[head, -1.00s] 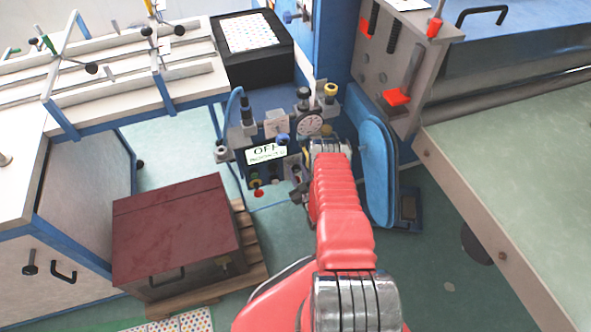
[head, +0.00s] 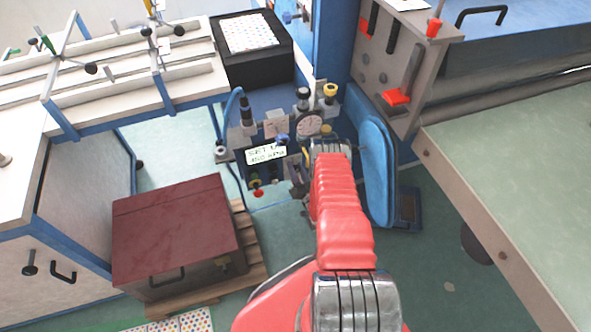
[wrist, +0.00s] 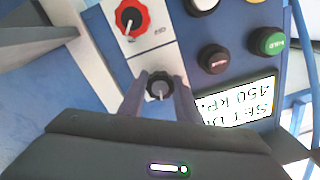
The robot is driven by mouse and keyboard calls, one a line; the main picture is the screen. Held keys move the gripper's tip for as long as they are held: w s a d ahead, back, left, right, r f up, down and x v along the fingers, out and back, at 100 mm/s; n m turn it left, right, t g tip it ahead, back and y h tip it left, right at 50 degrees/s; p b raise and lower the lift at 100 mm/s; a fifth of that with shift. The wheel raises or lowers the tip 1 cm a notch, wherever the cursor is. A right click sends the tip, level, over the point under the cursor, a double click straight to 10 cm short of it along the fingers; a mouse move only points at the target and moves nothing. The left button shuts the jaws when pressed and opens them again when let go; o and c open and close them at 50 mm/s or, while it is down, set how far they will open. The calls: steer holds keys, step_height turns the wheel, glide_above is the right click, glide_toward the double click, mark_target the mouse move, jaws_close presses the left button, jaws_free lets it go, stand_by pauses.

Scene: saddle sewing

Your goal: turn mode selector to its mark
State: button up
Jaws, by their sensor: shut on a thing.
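In the wrist view, a black ribbed knob with a pale pointer line, apparently the mode selector (wrist: 160,88), sits on a white plate of the blue control panel. My gripper (wrist: 160,80) is shut on the knob, one finger on each side. The pointer line runs toward the bottom of the wrist picture. I cannot make out the mark around it. The display (wrist: 238,102) beside it appears upside down in the wrist view and reads SET UP and 150 kPa. The display also shows in the head view (head: 266,154). There, my red arm hides the knob.
In the wrist view, a red knob (wrist: 131,19), a dark button (wrist: 213,58) and a green button (wrist: 266,42) lie close by.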

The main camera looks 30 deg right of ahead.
steer(key=m, duration=0.4)
steer(key=shift+s+f+m, duration=0.1)
steer(key=shift+f+m, duration=0.15)
steer(key=shift+m, duration=0.05)
steer(key=m, duration=0.4)
steer(key=shift+m, duration=0.4)
steer(key=shift+f, duration=0.1)
steer(key=o, duration=1.1)
steer(key=shift+c, duration=0.2)
